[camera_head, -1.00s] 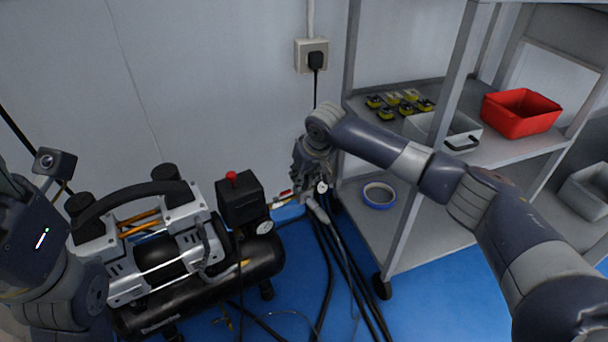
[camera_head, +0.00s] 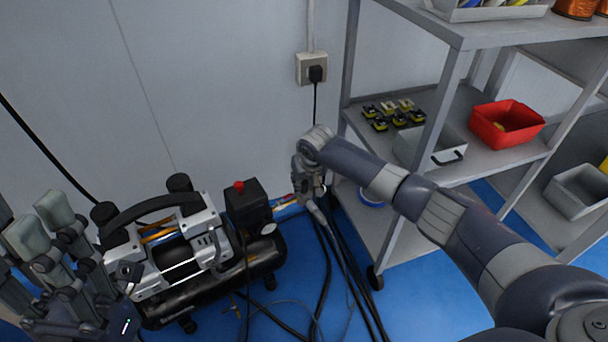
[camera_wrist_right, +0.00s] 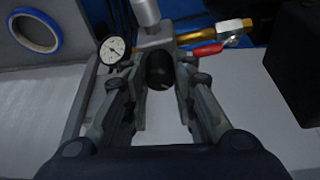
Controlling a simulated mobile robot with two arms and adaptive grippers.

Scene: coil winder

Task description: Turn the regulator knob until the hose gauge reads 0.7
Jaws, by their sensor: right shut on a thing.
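My right gripper (camera_head: 308,186) reaches down beside the shelf rack. In the right wrist view its two fingers (camera_wrist_right: 161,88) are shut on the black regulator knob (camera_wrist_right: 160,68), one on each side. The small round hose gauge (camera_wrist_right: 113,50) has a white dial and sits just left of the knob. Its needle is too small to read with certainty. A brass fitting with a red lever (camera_wrist_right: 207,50) is on the right of the regulator. In the head view the gripper largely hides the regulator. My left gripper (camera_head: 42,224) is at the left edge, away from it; its opening is unclear.
The compressor (camera_head: 175,250) stands on the blue floor at left. Black hoses (camera_head: 335,265) run down from the regulator. The grey shelf rack (camera_head: 455,105) is close on the right, with a red bin (camera_head: 506,124) and a blue-edged tape roll (camera_head: 371,197).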

